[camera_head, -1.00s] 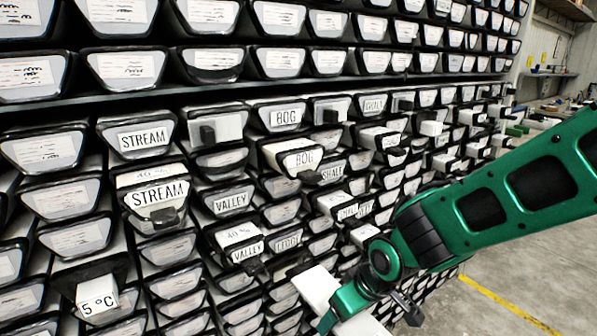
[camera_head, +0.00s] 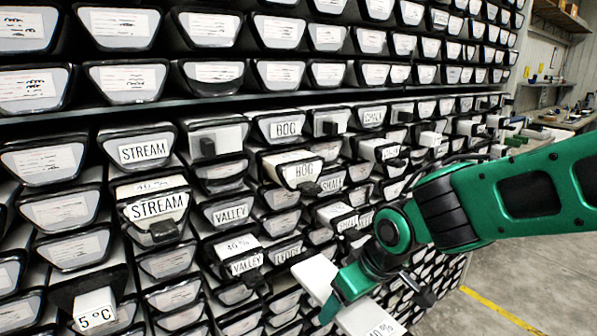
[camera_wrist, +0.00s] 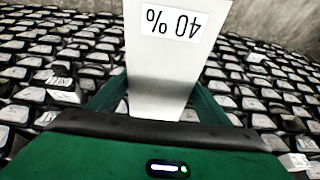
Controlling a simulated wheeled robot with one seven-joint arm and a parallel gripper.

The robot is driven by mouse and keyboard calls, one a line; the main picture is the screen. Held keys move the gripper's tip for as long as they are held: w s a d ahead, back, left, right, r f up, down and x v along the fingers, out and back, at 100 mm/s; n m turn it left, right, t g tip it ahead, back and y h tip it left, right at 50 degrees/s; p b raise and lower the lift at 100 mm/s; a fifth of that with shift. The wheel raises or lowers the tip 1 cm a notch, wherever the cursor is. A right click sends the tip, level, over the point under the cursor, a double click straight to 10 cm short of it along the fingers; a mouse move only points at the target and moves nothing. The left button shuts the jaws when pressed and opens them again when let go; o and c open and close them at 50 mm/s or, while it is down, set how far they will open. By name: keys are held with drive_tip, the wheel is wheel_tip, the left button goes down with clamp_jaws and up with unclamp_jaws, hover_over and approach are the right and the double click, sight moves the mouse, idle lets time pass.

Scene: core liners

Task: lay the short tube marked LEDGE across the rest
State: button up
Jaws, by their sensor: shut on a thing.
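My gripper (camera_head: 345,296) is shut on a white short tube (camera_head: 316,273) at the lower middle of the head view. The tube sticks out on both sides of the green jaws, clear of the rack face. Its near end carries a "40 %" label, cut by the bottom edge. In the wrist view the tube (camera_wrist: 160,82) stands between the green fingers (camera_wrist: 158,104), with the "40 %" label upside down. No name shows on it, so I cannot tell whether it is LEDGE. A LEDGE label (camera_head: 288,251) is partly visible on the rack, left of the tube. I cannot make out the rest.
The rack (camera_head: 190,90) of labelled liner ends fills the left and middle. Tubes marked STREAM (camera_head: 158,207), BOG (camera_head: 302,173) and VALLEY (camera_head: 245,265) jut out, as does a "5 °C" block (camera_head: 95,309). Open floor (camera_head: 500,285) lies at right.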

drive_tip(key=shift+r, duration=4.55)
